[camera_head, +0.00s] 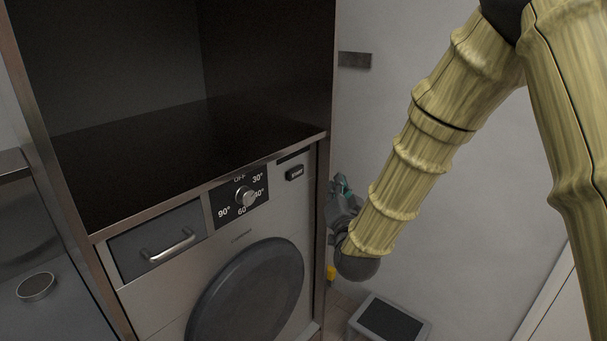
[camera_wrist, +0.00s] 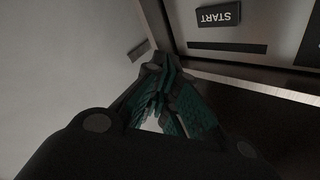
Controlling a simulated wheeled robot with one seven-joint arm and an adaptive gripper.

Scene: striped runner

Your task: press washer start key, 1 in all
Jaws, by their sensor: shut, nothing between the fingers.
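The washer (camera_head: 155,300) stands in a dark cabinet, its front facing me. Its start key (camera_head: 295,173) is a small dark button marked START at the upper right of the front. The key also shows upside down at the top of the wrist view (camera_wrist: 218,16). My gripper (camera_head: 341,186) is to the right of the cabinet's side edge in the head view, apart from the key. In the wrist view my gripper (camera_wrist: 165,92) has its dark green fingers together with nothing between them. The fingertips are below and left of the key there.
A temperature knob (camera_head: 245,196) and a drawer with a handle (camera_head: 168,246) are left of the key. The round door (camera_head: 250,295) is below. The cabinet's right edge (camera_head: 321,230) lies between my gripper and the key in the head view. A grey bin-like object (camera_head: 390,320) stands on the floor.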

